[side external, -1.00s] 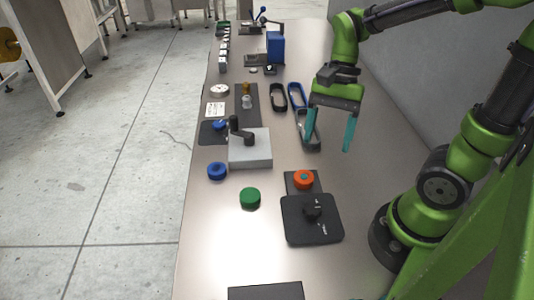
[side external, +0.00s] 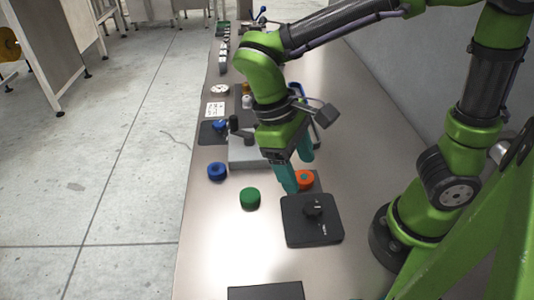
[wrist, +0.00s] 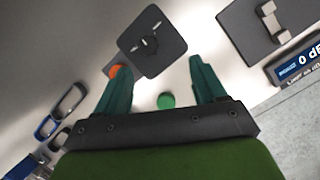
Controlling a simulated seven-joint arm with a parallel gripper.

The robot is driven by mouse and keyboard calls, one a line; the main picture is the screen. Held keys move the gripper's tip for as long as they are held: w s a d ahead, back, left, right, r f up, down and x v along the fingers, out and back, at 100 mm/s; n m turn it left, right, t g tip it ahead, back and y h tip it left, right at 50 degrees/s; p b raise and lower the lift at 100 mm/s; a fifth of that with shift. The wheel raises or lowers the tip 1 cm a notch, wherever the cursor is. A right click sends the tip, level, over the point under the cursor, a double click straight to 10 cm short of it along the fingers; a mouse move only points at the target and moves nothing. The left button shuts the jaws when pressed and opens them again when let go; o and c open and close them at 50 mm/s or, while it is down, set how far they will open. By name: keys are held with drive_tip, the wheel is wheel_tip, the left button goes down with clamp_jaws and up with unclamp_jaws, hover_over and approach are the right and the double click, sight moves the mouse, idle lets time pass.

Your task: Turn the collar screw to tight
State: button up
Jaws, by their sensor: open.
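A black knob (side external: 313,208) stands on a square black plate (side external: 325,234) with small pale marks. It looks like the collar screw, but I cannot read its marks. The knob also shows in the wrist view (wrist: 150,44), on its plate (wrist: 171,60), beyond my fingertips. My gripper (side external: 298,176) has teal fingers, apart and empty, tilted above the table just behind the plate. In the wrist view my gripper (wrist: 158,68) has the plate ahead, between and beyond its tips. Nothing is between the fingers in contact.
An orange knob (side external: 306,179) on a dark base is close to my fingers. A green cap (side external: 250,198) and a blue cap (side external: 217,171) lie to the left. A grey block (side external: 245,154) with a black handle stands behind. A dark flat panel (side external: 266,292) lies at the front.

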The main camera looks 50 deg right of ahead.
drive_tip(key=a+n+h, duration=0.1)
drive_tip(key=a+n, duration=0.1)
drive_tip(key=n, duration=0.2)
drive_tip(key=n+t+h, duration=0.1)
drive_tip(key=n, duration=0.4)
approach(312, 208)
drive_tip(key=x, duration=0.8)
drive_tip(key=shift+s+d+f, duration=0.1)
drive_tip(key=shift+s+f, duration=0.05)
drive_tip(key=shift+f, duration=0.05)
drive_tip(key=c, duration=1.1)
drive_tip(key=shift+o, duration=0.2)
